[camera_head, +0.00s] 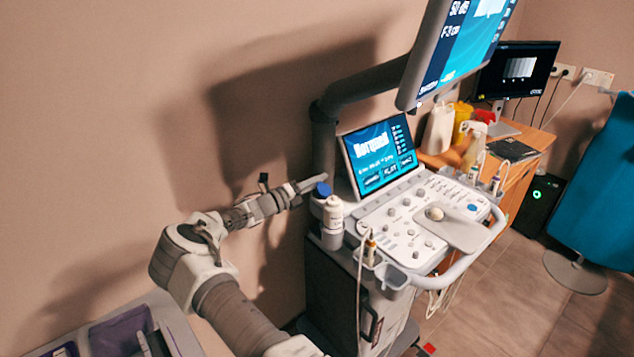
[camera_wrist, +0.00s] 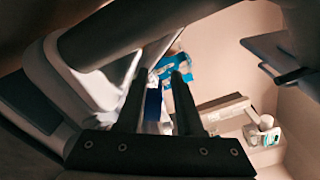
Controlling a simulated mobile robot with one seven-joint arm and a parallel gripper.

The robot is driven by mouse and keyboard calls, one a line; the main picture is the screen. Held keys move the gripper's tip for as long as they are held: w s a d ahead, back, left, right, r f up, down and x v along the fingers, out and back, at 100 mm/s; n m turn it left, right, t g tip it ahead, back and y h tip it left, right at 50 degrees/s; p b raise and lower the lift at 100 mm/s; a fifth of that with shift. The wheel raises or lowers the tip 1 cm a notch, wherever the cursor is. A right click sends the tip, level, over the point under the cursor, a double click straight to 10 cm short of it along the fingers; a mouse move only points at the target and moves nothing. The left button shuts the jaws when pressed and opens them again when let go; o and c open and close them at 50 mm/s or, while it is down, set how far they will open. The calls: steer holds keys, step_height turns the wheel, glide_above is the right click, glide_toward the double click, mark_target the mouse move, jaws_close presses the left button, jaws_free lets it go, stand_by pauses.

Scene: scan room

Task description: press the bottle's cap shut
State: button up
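The white bottle (camera_head: 333,218) stands upright in a holder at the left side of the ultrasound cart. A blue cap (camera_head: 322,189) shows at its top left, seeming tilted up rather than lying flat over the mouth. My gripper (camera_head: 312,184) comes in from the left at cap height, its tips beside the blue cap; I cannot tell whether they touch it. In the wrist view my gripper's two fingers (camera_wrist: 163,80) stand apart with a gap between them. A dark blue patch (camera_wrist: 153,104) shows in that gap, possibly the cap. The bottle's body is not clear there.
The cart's screen (camera_head: 380,155) and thick monitor arm (camera_head: 365,88) stand close behind the bottle. The control panel (camera_head: 405,235) lies to its right. A probe (camera_head: 370,248) with a cable sits in front. The wall is behind my arm.

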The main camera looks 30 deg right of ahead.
jaws_close()
stand_by(1.5)
